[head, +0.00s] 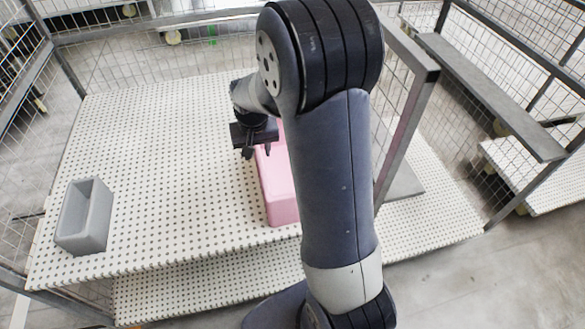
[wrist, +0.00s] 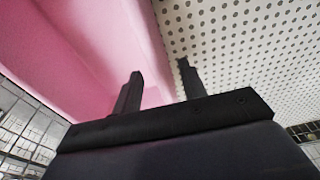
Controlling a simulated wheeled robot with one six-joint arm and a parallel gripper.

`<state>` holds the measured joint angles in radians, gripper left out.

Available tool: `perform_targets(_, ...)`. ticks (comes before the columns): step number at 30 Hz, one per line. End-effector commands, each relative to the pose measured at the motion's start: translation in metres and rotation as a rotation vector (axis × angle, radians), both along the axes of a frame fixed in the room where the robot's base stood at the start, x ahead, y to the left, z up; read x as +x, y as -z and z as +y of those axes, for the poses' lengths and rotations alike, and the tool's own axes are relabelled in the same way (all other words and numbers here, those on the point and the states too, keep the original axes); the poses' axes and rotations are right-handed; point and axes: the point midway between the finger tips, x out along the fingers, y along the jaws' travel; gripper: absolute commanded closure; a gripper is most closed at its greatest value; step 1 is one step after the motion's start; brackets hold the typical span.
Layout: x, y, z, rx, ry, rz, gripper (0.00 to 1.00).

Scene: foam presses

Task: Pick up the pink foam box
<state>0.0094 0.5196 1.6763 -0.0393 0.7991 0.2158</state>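The pink foam box (head: 279,195) stands on the white perforated table (head: 150,130), partly hidden behind my arm in the head view. It fills the upper left of the wrist view (wrist: 90,45). My gripper (head: 259,152) is at the box's far left end in the head view, with its fingers pointing down. In the wrist view the fingers (wrist: 160,68) are apart with nothing held between them. The left finger shows against the pink box and the right finger against the perforated table. The box's edge runs between them in the picture; I cannot tell whether they touch it.
A grey open foam box (head: 84,217) stands at the table's left front corner. Wire mesh fencing (head: 510,70) surrounds the table at the back and sides. A grey metal post (head: 405,120) rises right of my arm. The table's middle left is clear.

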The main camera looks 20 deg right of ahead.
Motion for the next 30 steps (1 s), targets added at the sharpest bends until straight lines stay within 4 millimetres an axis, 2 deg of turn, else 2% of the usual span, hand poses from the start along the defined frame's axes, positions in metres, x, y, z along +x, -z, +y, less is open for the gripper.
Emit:
perform_targets(8, 0.002, 0.022, -0.002, 0.0, 0.0, 0.003, 0.6)
perform_targets(18, 0.008, 0.061, -0.007, 0.0, 0.0, 0.002, 0.6)
perform_targets(27, 0.009, 0.065, -0.007, 0.0, 0.0, -0.001, 0.6)
perform_targets(30, 0.009, 0.065, -0.007, 0.0, 0.0, -0.001, 0.68)
